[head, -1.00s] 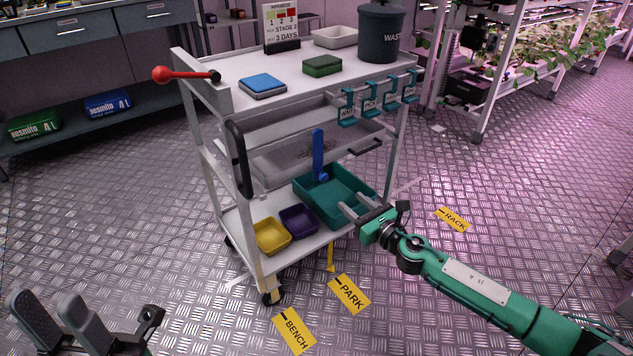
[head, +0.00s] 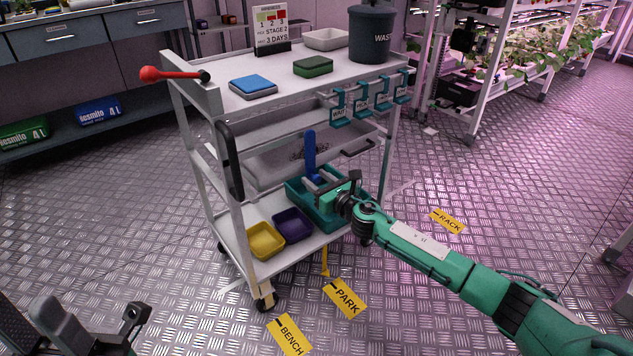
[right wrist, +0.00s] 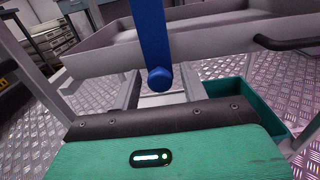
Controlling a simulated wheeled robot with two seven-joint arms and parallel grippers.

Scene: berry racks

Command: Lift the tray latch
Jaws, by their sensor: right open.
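A blue upright lever (head: 310,155) with a round knob at its lower end stands by the cart's grey middle tray (head: 275,165); I take it for the tray latch. In the right wrist view the lever (right wrist: 152,40) comes down from the top, its knob between the finger lines. My right gripper (head: 317,182) is open over the teal bin, its fingers by the lever's lower end; I cannot tell whether they touch it. My left gripper (head: 38,322) is at the bottom left, its fingers apart and empty, partly cut off.
The teal bin (head: 333,218), a purple bin (head: 293,225) and a yellow bin (head: 265,240) stand on the cart's bottom shelf. A black handle (head: 230,160) and a red-knobbed lever (head: 160,74) are at the cart's left end. Teal hooks (head: 338,104) hang at right.

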